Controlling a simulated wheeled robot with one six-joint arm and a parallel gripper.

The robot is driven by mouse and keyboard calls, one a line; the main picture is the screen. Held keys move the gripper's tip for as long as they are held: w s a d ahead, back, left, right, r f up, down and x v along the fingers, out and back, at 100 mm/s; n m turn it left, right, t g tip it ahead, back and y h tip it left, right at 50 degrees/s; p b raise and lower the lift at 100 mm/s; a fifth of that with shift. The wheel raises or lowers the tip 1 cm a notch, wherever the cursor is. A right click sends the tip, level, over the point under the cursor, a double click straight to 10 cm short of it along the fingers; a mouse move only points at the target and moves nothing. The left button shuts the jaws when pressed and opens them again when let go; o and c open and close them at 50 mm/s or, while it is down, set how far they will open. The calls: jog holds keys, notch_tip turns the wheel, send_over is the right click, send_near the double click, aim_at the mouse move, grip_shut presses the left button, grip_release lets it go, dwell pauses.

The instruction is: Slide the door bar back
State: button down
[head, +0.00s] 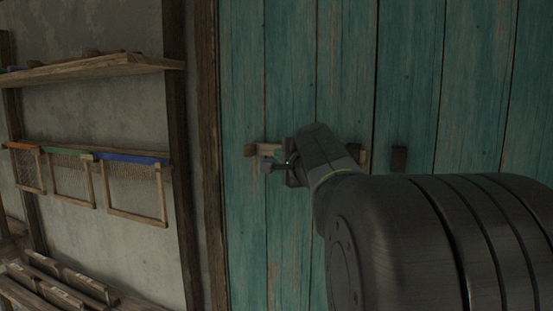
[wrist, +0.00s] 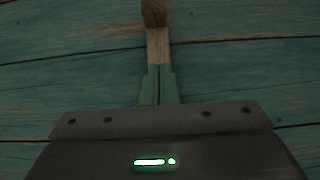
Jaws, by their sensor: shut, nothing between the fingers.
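The wooden door bar (head: 251,150) lies across the teal plank door (head: 290,60). Its left end shows left of my gripper and a pale piece shows to the right; my wrist hides the middle. In the wrist view, the bar (wrist: 158,45) runs up from my fingertips to a block-like wooden end (wrist: 153,12). My gripper (head: 270,160) is at the bar near its left end. Its fingers (wrist: 160,75) are together in the wrist view, with nothing seen between them. I cannot tell whether they touch the bar.
A dark bracket (head: 399,158) sits on the door right of the bar. A timber post (head: 205,150) borders the door on the left. Beyond it are a wooden shelf (head: 90,70) and hanging frames (head: 135,190). The door face below the bar is clear.

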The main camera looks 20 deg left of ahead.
jog(key=b+v, duration=0.1)
jog(key=v, duration=0.5)
jog(key=shift+s, duration=0.25)
